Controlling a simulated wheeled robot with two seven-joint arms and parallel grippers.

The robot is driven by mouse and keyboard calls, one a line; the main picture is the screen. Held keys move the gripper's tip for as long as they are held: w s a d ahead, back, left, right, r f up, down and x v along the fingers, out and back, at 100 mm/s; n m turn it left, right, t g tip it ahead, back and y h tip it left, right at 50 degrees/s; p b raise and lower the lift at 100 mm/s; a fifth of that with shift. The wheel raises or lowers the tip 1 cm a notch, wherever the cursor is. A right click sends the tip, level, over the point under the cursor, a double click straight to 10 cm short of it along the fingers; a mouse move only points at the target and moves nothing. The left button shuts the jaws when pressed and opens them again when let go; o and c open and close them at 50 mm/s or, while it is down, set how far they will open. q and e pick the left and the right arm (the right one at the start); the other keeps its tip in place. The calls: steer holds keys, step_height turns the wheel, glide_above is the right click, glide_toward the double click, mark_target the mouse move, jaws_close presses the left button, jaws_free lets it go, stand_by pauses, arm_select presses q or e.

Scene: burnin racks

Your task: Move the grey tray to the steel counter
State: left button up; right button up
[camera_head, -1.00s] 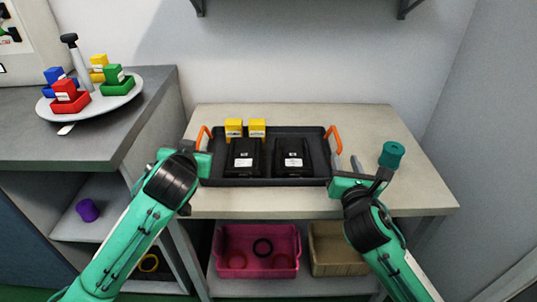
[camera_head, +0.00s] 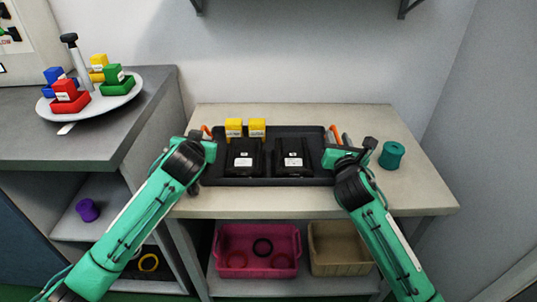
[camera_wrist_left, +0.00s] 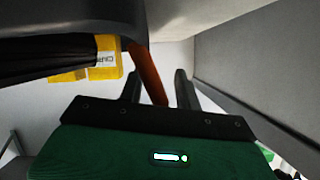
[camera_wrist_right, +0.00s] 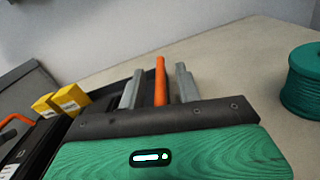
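The dark grey tray (camera_head: 265,182) with orange handles lies flat on the pale table. It holds two black devices (camera_head: 242,158) (camera_head: 293,158) and two yellow blocks (camera_head: 234,127) (camera_head: 257,127). My left gripper (camera_wrist_left: 158,90) is open at the tray's left end, its fingers on either side of the left orange handle (camera_wrist_left: 147,70). My right gripper (camera_wrist_right: 158,88) is open at the right end, its fingers on either side of the right orange handle (camera_wrist_right: 160,78), with gaps showing. In the head view the arms hide much of both handles. The grey counter (camera_head: 140,110) stands at left.
A white round stand (camera_head: 95,108) with coloured blocks occupies the counter's back; its front is clear. A teal spool (camera_head: 391,155) stands right of my right gripper. A pink crate (camera_head: 258,270) and a tan basket (camera_head: 335,262) sit on the lower shelf.

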arm_select(q)
jaws_close()
arm_select(e)
jaws_close()
